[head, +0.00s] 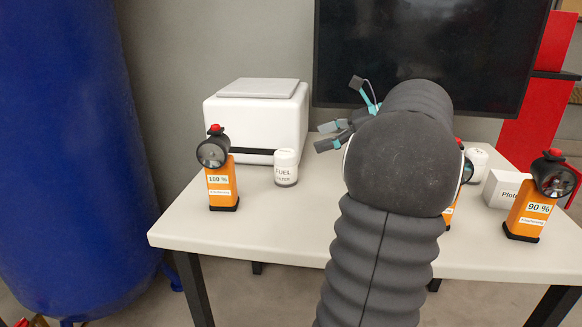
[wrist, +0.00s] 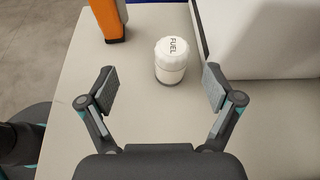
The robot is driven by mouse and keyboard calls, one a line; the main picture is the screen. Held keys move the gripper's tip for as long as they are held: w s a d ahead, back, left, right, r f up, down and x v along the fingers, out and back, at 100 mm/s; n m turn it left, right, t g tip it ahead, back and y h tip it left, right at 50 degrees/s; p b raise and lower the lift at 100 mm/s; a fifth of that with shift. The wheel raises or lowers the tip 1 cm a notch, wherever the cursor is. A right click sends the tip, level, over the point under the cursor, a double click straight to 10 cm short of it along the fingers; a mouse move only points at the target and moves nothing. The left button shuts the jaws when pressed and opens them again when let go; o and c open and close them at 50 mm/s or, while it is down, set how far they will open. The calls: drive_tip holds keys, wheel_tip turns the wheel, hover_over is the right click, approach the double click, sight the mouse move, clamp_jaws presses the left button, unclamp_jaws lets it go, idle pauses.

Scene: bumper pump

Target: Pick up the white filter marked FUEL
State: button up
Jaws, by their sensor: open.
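The white filter marked FUEL (head: 286,168) stands upright on the white table (head: 230,227), to the right of an orange lamp marked 160 %. In the wrist view the filter (wrist: 171,60) stands just beyond the fingertips, roughly midway between them and slightly right. My gripper (wrist: 152,90) is open and empty, its two grey finger pads spread wide and apart from the filter. In the head view my gripper (head: 343,118) shows partly at the left of my arm, which hides the middle of the table.
The orange lamp (head: 221,185) stands left of the filter; a white box-shaped machine (head: 257,120) is behind it. At the right are a white box (head: 501,190), another white canister (head: 476,163) and an orange lamp (head: 530,215). The front left tabletop is clear.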

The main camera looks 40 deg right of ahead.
sight(296, 152)
drive_tip(key=shift+m, duration=0.5)
drive_tip(key=w+f, duration=0.2)
drive_tip(key=w+a+f, duration=0.1)
drive_tip(key=w+f, duration=0.1)
drive_tip(key=w, duration=0.1)
drive_tip(key=shift+a+f+b, duration=0.15)
drive_tip(key=shift+f+b, duration=0.15)
drive_tip(key=shift+f+x, duration=0.15)
drive_tip(key=shift+x, duration=1.15)
drive_tip(key=shift+f+x, duration=0.15)
drive_tip(key=shift+x, duration=1.2)
drive_tip(key=shift+s+r, duration=0.1)
drive_tip(key=shift+s, duration=0.05)
drive_tip(key=c, duration=1.5)
